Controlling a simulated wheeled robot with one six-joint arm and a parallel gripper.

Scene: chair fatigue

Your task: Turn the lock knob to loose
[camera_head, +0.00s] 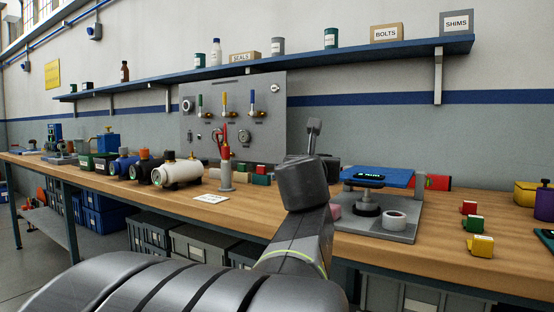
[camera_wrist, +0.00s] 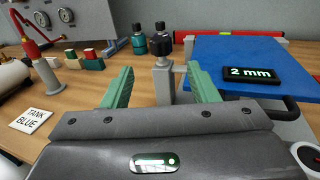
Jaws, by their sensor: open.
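In the wrist view, a blue panel (camera_wrist: 225,57) carries a black display (camera_wrist: 252,75) reading "2 mm". To its left, a small dark knob (camera_wrist: 161,46) sits on top of a grey post with a bracket (camera_wrist: 164,78). I cannot read any lock mark on it. My gripper (camera_wrist: 160,70) is open, its two green fingers on either side of the post in the picture, with nothing held. The knob appears beyond the fingertips; the exact gap is unclear. In the head view the blue panel (camera_head: 378,177) stands above a grey base plate (camera_head: 400,234); my arm hides the knob.
A red tool on a stand (camera_head: 226,165) and a "TANK BLUE" card (camera_wrist: 31,120) lie left. Small red, green and yellow blocks (camera_head: 480,246) are right.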

